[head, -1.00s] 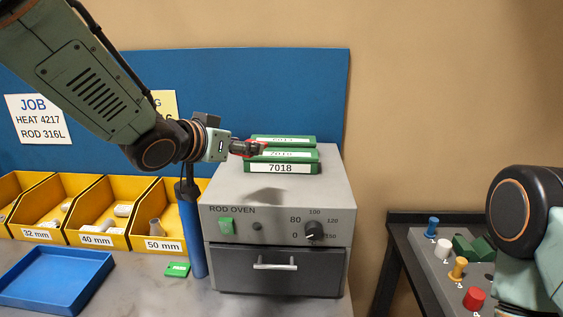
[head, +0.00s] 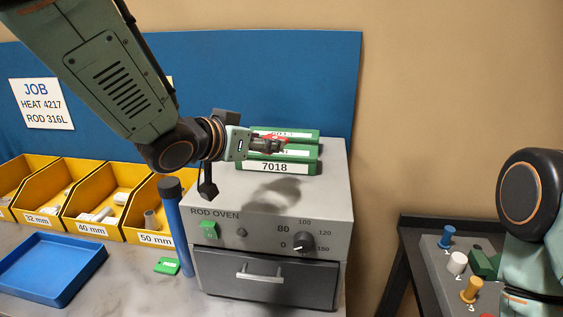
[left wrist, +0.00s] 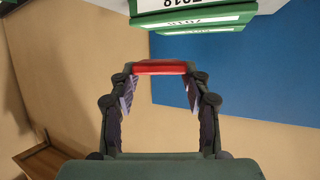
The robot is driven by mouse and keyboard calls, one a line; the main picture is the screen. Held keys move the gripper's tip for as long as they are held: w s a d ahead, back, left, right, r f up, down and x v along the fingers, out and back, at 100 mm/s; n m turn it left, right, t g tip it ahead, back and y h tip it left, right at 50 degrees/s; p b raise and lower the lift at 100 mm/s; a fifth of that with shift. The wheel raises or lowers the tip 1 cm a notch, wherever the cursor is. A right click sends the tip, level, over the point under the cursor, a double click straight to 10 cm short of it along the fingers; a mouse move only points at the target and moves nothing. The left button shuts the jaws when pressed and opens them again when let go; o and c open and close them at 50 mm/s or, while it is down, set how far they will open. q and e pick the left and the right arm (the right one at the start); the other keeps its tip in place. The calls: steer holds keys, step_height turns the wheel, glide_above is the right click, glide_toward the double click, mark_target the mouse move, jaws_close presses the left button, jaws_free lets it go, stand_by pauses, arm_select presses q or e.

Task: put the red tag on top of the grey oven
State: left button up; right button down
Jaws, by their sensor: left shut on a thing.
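The red tag (head: 270,137) is held in the fingers of my left gripper (head: 268,145), above the grey oven's top, in front of the green boxes in the head view. In the left wrist view the red tag (left wrist: 160,67) spans between the two fingertips. The grey rod oven (head: 325,195) stands on the bench; its dark drawer front is shut. A shadow falls on its top, below the gripper. My right arm shows at the right edge; its gripper is out of view.
Green boxes marked 7018 (head: 275,167) stand stacked on the oven's back part. A blue cylinder (head: 178,235) stands left of the oven, with a green tag (head: 167,266) beside it. Yellow bins (head: 92,205) and a blue tray (head: 45,270) lie left. The oven's front top is clear.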

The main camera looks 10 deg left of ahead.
arm_select(q)
steer(key=shift+w+f, duration=0.15)
steer(key=shift+f, duration=0.05)
steer(key=shift+s+n+y, duration=0.3)
steer(key=shift+s, duration=0.15)
glide_above(259, 199)
steer(key=w, duration=0.1)
step_height(259, 199, down, 7)
steer(key=shift+d+r, duration=0.1)
steer(key=shift+d, duration=0.05)
steer(key=f, duration=0.1)
steer(key=s+f, duration=0.1)
steer(key=f, duration=0.1)
steer(key=shift+d, duration=0.1)
steer(key=shift+w+f, duration=0.3)
steer(key=shift+w, duration=0.15)
steer(key=o, duration=1.1)
steer(key=shift+s+r, duration=0.2)
steer(key=shift+s, duration=0.2)
steer(key=shift+o, duration=0.2)
steer(key=shift+w+f, duration=0.1)
steer(key=shift+w, duration=0.2)
steer(key=shift+s+a, duration=0.25)
steer(key=b+v, duration=0.1)
steer(key=v, duration=1.1)
steer(key=shift+d, duration=0.25)
arm_select(e)
steer(key=shift+d+f, duration=0.1)
steer(key=shift+f, duration=0.45)
